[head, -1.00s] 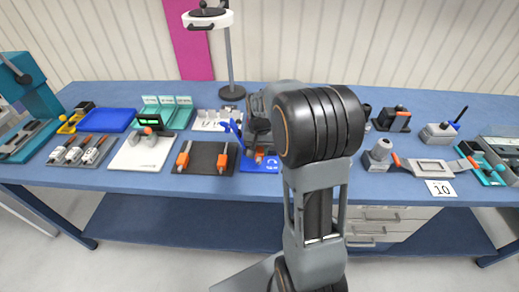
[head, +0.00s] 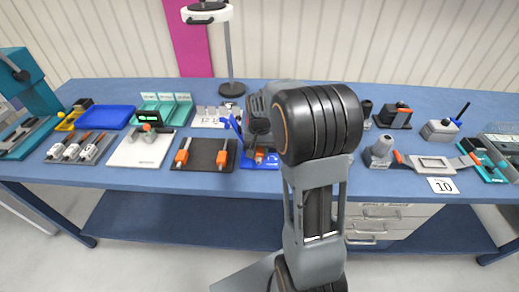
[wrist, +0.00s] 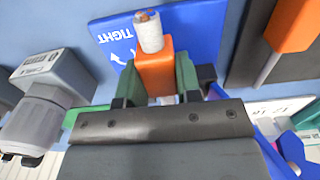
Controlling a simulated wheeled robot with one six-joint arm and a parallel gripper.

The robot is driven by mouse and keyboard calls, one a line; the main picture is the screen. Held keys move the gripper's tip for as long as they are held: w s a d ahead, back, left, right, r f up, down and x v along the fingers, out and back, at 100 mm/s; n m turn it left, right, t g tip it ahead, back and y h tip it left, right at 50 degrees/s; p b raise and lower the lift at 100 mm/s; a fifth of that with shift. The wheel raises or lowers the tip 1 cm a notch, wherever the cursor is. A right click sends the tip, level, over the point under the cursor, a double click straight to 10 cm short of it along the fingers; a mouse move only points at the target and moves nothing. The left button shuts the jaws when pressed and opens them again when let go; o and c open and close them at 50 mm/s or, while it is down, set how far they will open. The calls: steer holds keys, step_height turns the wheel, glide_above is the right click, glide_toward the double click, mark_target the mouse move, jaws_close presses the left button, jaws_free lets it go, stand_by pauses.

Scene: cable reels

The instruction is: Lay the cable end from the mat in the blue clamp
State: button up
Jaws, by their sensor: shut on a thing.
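My gripper (wrist: 157,85) is shut on an orange cable end (wrist: 154,70) with a pale, frayed tip, its green pads on both sides. The held end also shows in the head view (head: 267,158). It is over the blue clamp's base plate (wrist: 112,38), marked TIGHT. The blue clamp (head: 236,128) has a raised blue lever in the head view, and blue parts show at the lower right in the wrist view. My arm and gripper hide the clamp's seat; I cannot tell whether the cable end touches it. The dark mat (head: 205,163) bears orange cable ends (head: 183,152).
Left of the mat are a white board (head: 140,150) and a tray of grey connectors (head: 80,147). A grey device (wrist: 55,78) stands close to my gripper in the wrist view. A lamp post (head: 229,60) rises behind. Open bench shows along the front edge.

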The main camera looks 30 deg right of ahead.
mark_target(259, 148)
steer(key=shift+f, duration=0.15)
steer(key=shift+f+b, duration=0.55)
steer(key=shift+f, duration=0.15)
steer(key=o, duration=1.1)
steer(key=shift+r, duration=0.1)
step_height(259, 148, up, 14)
steer(key=shift+f, duration=0.2)
